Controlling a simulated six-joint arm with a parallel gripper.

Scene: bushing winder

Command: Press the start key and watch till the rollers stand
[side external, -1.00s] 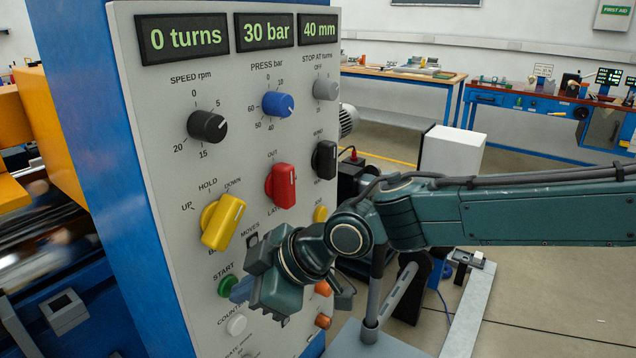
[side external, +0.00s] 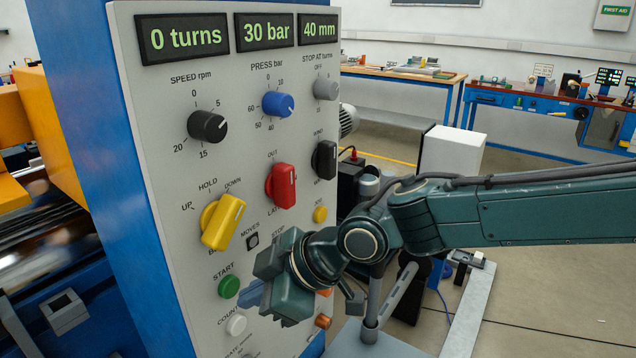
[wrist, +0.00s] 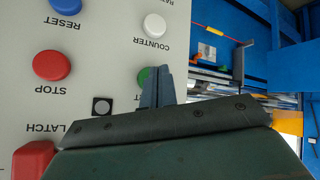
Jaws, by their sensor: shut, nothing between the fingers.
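The green START key (side external: 229,287) is on the lower left of the grey control panel (side external: 150,120) in the side view. My gripper (side external: 250,294) is shut and empty just right of the key, its blue-grey fingertips apart from it in that view. In the wrist view the green key (wrist: 146,76) shows partly behind the fingertips (wrist: 157,88). The turns display (side external: 183,39) reads 0 turns. At the left edge, the roller area of the machine (side external: 40,238) looks streaked and blurred; single rollers cannot be made out.
Close by are the yellow lever knob (side external: 223,222), the white COUNTER button (side external: 236,325) and a red knob (side external: 281,186). The wrist view shows the red STOP button (wrist: 52,65) and blue RESET button (wrist: 66,5). Other displays read 30 bar and 40 mm.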

